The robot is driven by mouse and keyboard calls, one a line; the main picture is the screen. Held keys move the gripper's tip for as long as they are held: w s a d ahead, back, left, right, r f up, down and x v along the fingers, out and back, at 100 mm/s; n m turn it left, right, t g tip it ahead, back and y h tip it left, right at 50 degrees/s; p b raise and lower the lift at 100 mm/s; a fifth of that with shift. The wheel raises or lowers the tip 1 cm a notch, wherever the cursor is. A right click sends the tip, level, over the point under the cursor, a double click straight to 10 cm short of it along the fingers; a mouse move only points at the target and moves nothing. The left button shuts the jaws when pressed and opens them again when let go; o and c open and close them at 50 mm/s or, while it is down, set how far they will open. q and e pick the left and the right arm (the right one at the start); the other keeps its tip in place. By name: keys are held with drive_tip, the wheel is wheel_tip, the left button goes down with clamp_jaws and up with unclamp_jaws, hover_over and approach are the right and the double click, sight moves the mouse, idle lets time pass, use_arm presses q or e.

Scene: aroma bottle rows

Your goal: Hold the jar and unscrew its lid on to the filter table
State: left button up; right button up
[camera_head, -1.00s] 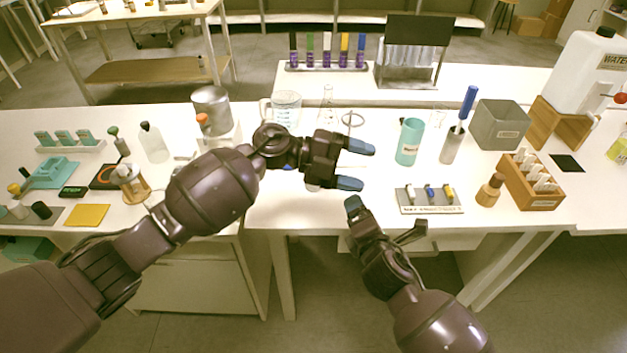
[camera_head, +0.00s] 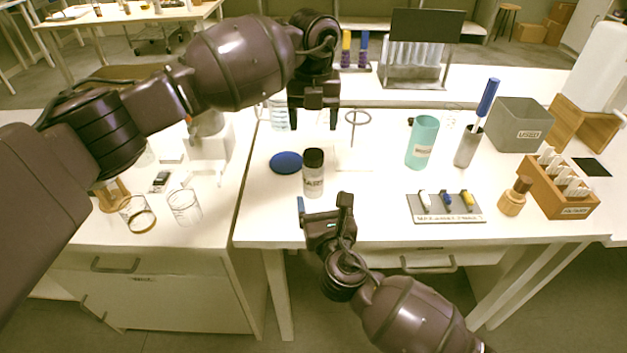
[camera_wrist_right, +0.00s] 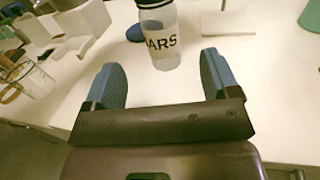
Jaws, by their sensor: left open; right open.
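A clear jar (camera_head: 313,184) with a black lid (camera_head: 314,158) and a printed label stands upright near the front of the white table (camera_head: 262,215). The jar also shows in the right wrist view (camera_wrist_right: 160,45), ahead of the open fingers and apart from them. My right gripper (camera_head: 323,203) is open and empty just in front of the jar at the table's front edge; its blue-padded fingers show in its wrist view (camera_wrist_right: 163,78). My left gripper (camera_head: 314,122) is open, fingers pointing down, above and behind the lid. I cannot tell which thing is the filter table.
A dark blue disc (camera_head: 286,163) lies left of the jar. A ring stand (camera_head: 357,118) stands behind to the right. Glass beakers (camera_head: 185,207) stand on the left bench.

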sight(316, 179)
drive_tip(key=w, duration=0.3)
drive_tip(key=w+a, duration=0.1)
drive_tip(key=w, duration=0.2)
drive_tip(key=w+a, duration=0.1)
drive_tip(key=w, duration=0.3)
drive_tip(key=shift+w, duration=0.1)
